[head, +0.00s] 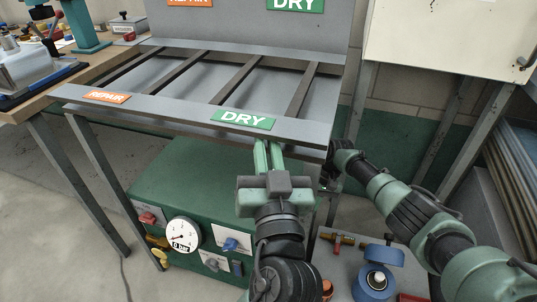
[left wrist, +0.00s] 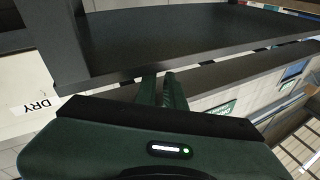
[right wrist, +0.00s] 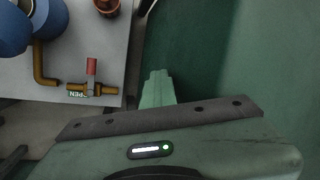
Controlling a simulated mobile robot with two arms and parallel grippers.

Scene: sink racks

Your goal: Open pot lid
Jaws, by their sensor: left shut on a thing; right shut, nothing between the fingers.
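A blue round vessel (head: 375,283) with a pale centre stands on a grey plate at lower right in the head view. A blue disc (head: 384,256) is just behind it. They look like the pot and its lid, but I cannot tell whether they touch. Blue round parts (right wrist: 47,17) also show at upper left in the right wrist view. My left gripper (head: 268,152) is at the rack's front rail, its fingers closed, and what they grip is hidden. My right gripper (right wrist: 158,88) is shut and empty beside a green surface, apart from the blue parts.
The grey rack (head: 170,105) with a DRY sign (head: 243,119) spans the space above. A green box with a gauge (head: 183,234) stands below it. A brass valve with a red handle (right wrist: 91,86) is on the grey plate (right wrist: 110,60). A workbench (head: 110,58) is at left.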

